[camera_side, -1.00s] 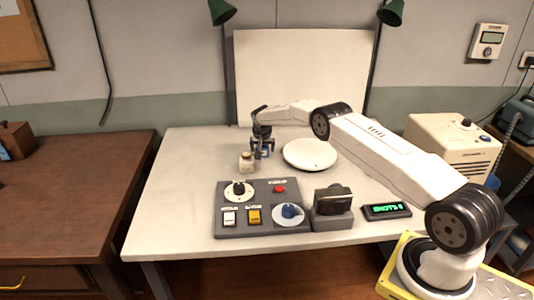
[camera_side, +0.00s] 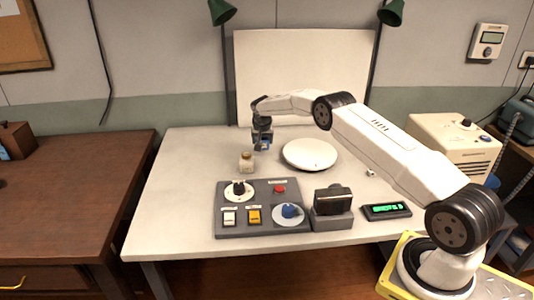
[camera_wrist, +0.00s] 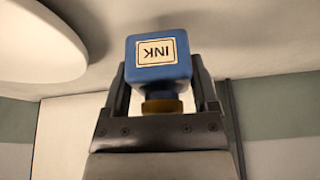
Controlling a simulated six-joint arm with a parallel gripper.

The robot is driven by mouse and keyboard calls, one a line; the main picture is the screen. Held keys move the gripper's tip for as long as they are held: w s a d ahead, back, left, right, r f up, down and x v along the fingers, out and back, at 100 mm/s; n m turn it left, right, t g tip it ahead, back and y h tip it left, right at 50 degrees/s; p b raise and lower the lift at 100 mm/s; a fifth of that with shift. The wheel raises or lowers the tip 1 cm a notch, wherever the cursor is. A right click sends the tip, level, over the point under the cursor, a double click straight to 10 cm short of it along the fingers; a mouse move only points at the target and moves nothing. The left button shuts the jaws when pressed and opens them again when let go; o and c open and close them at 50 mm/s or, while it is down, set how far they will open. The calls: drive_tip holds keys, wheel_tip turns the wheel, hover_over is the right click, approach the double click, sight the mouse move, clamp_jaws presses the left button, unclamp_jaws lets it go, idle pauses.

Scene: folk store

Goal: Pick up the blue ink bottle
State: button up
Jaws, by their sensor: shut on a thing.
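The blue ink bottle (camera_wrist: 163,60) is between the two fingers of my gripper (camera_wrist: 163,95) in the wrist view. It has a white INK label, which reads upside down, and a brass-coloured cap toward the gripper body. In the side view my gripper (camera_side: 262,146) is at the back left of the white table, with a small blue patch of the bottle (camera_side: 265,142) showing; the fingers hide much of it. The bottle looks held above the table top.
A white round plate (camera_side: 310,154) is to the right. A grey control panel (camera_side: 233,214), a dark device on a stand (camera_side: 332,204) and a green display (camera_side: 387,211) line the front.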

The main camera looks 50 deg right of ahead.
drive_tip(key=shift+s+a+r, duration=0.15)
drive_tip(key=shift+s+r, duration=0.3)
drive_tip(key=shift+r, duration=0.1)
drive_tip(key=shift+s+a+r, duration=0.15)
drive_tip(key=shift+s+r, duration=0.3)
drive_tip(key=shift+r, duration=0.05)
drive_tip(key=s+a+r, duration=0.4)
drive_tip(key=s+r, duration=0.3)
drive_tip(key=s, duration=0.4)
drive_tip(key=shift+s+a+r, duration=0.15)
drive_tip(key=shift+r, duration=0.15)
drive_tip(key=s+d+r, duration=0.1)
drive_tip(key=s+d, duration=0.2)
drive_tip(key=s, duration=0.4)
drive_tip(key=s+d+r+n, duration=0.1)
drive_tip(key=s+d+r, duration=0.1)
drive_tip(key=s, duration=0.5)
drive_tip(key=shift+s+d+r, duration=0.3)
drive_tip(key=shift+d, duration=0.25)
